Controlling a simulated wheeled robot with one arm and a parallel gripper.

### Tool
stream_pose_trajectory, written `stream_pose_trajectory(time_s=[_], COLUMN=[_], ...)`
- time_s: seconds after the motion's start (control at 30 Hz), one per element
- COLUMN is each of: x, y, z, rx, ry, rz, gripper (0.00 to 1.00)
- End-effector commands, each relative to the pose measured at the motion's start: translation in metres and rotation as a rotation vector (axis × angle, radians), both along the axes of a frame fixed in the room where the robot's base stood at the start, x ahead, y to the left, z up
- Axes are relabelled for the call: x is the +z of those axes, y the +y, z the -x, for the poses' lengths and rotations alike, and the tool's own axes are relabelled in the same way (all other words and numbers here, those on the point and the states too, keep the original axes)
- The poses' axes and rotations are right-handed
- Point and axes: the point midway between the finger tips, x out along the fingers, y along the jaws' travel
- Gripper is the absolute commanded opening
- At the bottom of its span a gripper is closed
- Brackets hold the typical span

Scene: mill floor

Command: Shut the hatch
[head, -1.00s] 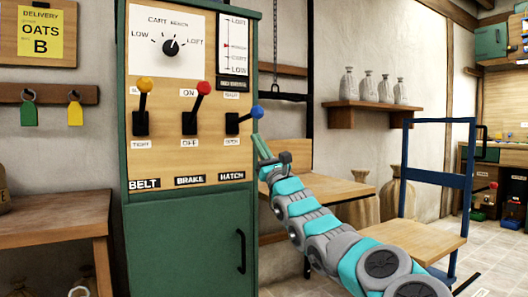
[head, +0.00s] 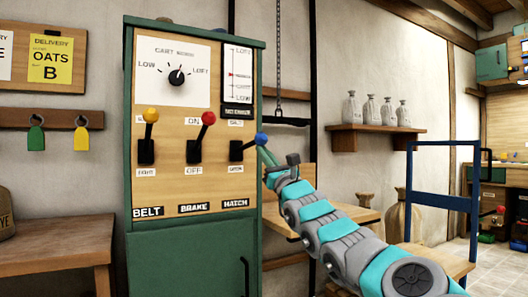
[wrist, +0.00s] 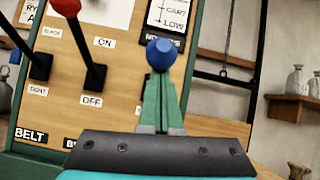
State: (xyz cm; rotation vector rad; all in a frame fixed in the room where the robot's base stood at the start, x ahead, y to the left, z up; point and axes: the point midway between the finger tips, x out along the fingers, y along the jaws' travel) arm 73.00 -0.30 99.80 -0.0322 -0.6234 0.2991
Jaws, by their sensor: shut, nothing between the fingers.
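The hatch lever with a blue knob (head: 261,138) is at the right of the control panel, above the HATCH label (head: 235,203). It juts out lower than the other two levers, between its upper SHUT label and lower OPEN label. My gripper (head: 264,153) is just below the blue knob, fingers together and empty. In the wrist view the blue knob (wrist: 160,54) shows right at the tips of my closed green fingers (wrist: 160,90). I cannot tell whether they touch it. The lever's shaft is hidden there.
The brake lever with a red knob (head: 208,118) and the belt lever with a yellow knob (head: 151,115) stand to the left, both raised. A dial (head: 176,77) is above. A blue trolley frame (head: 410,190) and a shelf of bottles (head: 376,130) are to the right.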

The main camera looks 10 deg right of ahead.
Motion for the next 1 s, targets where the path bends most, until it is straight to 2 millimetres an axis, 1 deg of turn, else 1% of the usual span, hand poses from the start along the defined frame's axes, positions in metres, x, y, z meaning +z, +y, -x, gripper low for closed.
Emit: stream_pose_trajectory(time_s=[0.03, 0.43, 0.7, 1.0], x=[0.018, 0.045, 0.055, 0.051], y=[-0.001, 0.000, 0.000, 0.001], z=[0.002, -0.002, -0.005, -0.006], rx=[0.001, 0.000, -0.003, -0.004], ry=[0.020, 0.180, 0.255, 0.277], rz=[0.007, 0.059, 0.083, 0.091], gripper=[0.00, 0.00, 0.00, 0.00])
